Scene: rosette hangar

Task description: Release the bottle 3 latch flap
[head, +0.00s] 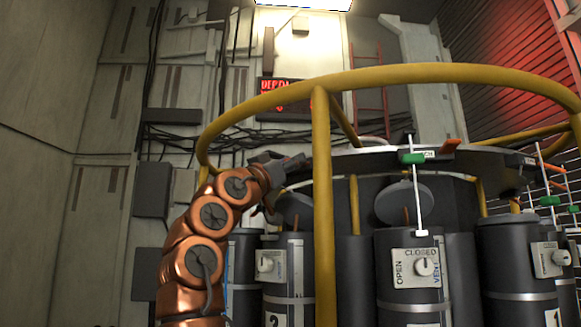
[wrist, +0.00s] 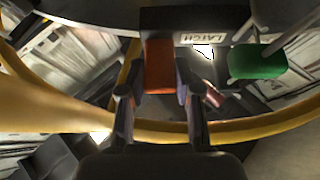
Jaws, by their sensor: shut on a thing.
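In the wrist view an orange latch flap (wrist: 160,66) hangs from a dark block under the ring's edge. A LATCH label (wrist: 203,38) is beside it. My gripper (wrist: 157,95) has one finger on each side of the flap and is shut on it. In the head view my gripper (head: 294,163) is at the left part of the dark ring (head: 350,162), and the held flap is hidden there. I cannot read a number 3 on any bottle in view.
A yellow guard rail (head: 320,200) circles the bottles and passes close to my arm. A green handle (wrist: 258,62) is right of the flap. A middle bottle (head: 408,300) has an OPEN/CLOSED/VENT knob (head: 424,267). Other orange flaps (head: 450,145) are farther right.

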